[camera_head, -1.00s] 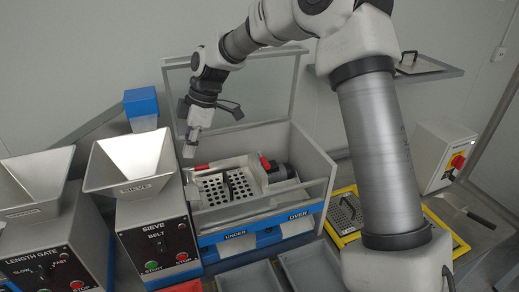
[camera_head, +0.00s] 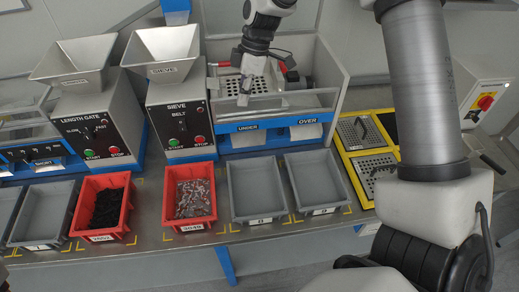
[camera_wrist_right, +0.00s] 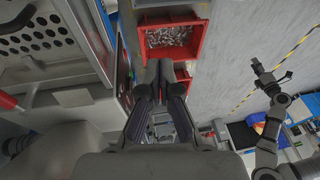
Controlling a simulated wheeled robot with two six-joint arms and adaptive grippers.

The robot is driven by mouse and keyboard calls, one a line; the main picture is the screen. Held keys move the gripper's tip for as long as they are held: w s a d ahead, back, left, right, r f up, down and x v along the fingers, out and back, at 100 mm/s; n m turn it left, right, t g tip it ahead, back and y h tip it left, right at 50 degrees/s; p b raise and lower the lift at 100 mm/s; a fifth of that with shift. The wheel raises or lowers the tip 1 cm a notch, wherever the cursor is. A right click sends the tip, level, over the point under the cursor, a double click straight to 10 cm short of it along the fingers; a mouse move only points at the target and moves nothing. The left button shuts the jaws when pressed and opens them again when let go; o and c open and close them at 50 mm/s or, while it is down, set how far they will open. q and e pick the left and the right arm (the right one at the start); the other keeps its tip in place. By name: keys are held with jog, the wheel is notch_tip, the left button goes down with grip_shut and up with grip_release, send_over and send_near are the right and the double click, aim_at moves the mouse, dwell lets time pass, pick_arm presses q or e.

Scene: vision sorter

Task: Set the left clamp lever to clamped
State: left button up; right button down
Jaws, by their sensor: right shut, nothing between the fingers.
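A red right lever (camera_head: 283,62) is on the other side.
The sieve hopper (camera_head: 163,52) stands close left of the plate. Below are a red bin of metal pieces (camera_head: 195,226), a red bin of dark pieces (camera_head: 102,234) and grey bins (camera_head: 257,213). Yellow-framed screens (camera_head: 345,164) lie to the right.

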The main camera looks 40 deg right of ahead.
jog(key=s+a+f+g, duration=0.1)
jog(key=s+f, duration=0.4)
jog(key=f, duration=0.3)
jog(key=s+a+f+g+h, duration=0.1)
jog(key=s+a+f+g, duration=0.1)
jog(key=s+f, duration=0.3)
notch_tip(320, 180, down, 3)
jog(key=shift+r+m, duration=0.1)
jog(key=shift+m, duration=0.2)
